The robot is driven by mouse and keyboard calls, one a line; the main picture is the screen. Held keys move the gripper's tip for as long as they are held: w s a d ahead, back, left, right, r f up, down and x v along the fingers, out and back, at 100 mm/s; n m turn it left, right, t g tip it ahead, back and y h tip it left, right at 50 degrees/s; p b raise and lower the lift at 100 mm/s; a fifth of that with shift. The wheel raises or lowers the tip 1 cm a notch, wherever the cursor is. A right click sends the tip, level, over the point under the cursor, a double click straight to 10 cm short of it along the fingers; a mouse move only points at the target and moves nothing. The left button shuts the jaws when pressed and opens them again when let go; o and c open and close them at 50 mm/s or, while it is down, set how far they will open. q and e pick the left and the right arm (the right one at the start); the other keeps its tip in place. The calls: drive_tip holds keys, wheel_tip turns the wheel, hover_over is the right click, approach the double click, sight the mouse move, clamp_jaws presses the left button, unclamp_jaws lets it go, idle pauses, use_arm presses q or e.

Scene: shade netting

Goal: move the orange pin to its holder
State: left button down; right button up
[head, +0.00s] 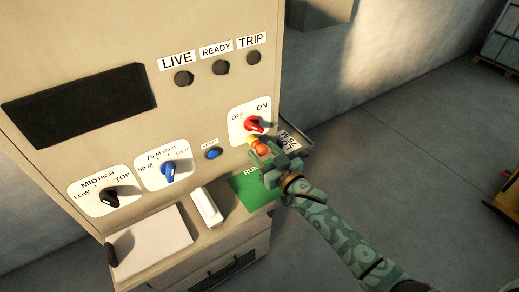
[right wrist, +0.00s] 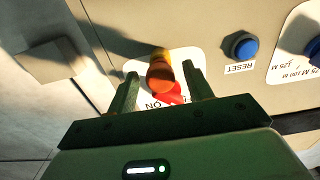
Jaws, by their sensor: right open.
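The orange pin (head: 260,146) sticks out from the panel just below the red OFF/ON knob (head: 254,124); a yellow part shows at its base. My right gripper (head: 267,154) is at the panel's right side, in front of the pin. In the right wrist view the orange pin (right wrist: 160,75) stands between the two open fingers, with a visible gap on each side, and the red knob (right wrist: 169,97) is partly hidden behind it. A small labelled bracket (head: 289,140) sits at the cabinet's right edge; I cannot tell whether it is the pin's holder. My left gripper is not in view.
A blue RESET button (head: 213,153), a blue selector knob (head: 169,172) and a black selector knob (head: 109,197) line the panel. A green RUN plate (head: 252,190) and a white block (head: 207,207) lie on the ledge below.

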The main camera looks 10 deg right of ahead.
sight(264, 153)
drive_tip(key=shift+w+a, duration=0.1)
drive_tip(key=shift+w, duration=0.05)
idle(0.4)
clamp_jaws()
drive_tip(key=shift+p+v, duration=0.7)
drive_tip(key=shift+v, duration=0.1)
drive_tip(key=shift+s+d+p, duration=0.3)
drive_tip(key=shift+s+p, duration=0.15)
drive_tip(key=shift+s, duration=0.1)
drive_tip(key=shift+p+v, duration=0.65)
drive_tip(key=shift+v, duration=0.65)
